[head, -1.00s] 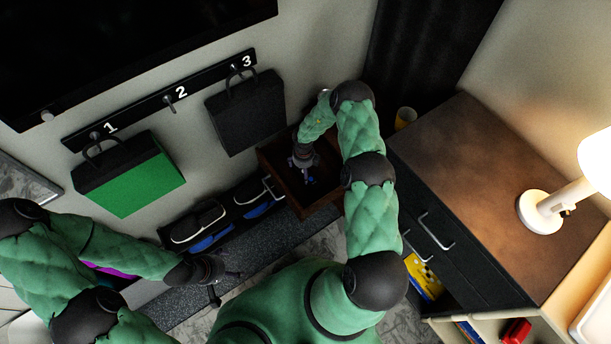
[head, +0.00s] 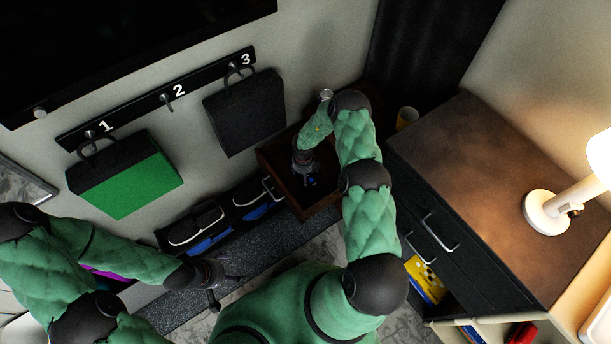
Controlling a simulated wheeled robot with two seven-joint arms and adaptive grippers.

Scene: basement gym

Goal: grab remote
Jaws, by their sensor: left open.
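My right arm reaches over an open dark wooden drawer (head: 268,157) at the centre. My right gripper (head: 311,181) points down inside it, small and in shadow, so I cannot tell whether its fingers are open or shut. I cannot make out a remote; the drawer's inside is dark and partly hidden by my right arm. My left gripper (head: 229,281) is open and empty, above the dark speckled surface at the lower left, well apart from the drawer.
A black bag (head: 245,113) and a green-and-black bag (head: 135,180) hang on a numbered hook rail (head: 150,105). A brown-topped cabinet (head: 480,180) with a white lamp (head: 547,213) stands right. Shoes (head: 197,224) sit below the bags.

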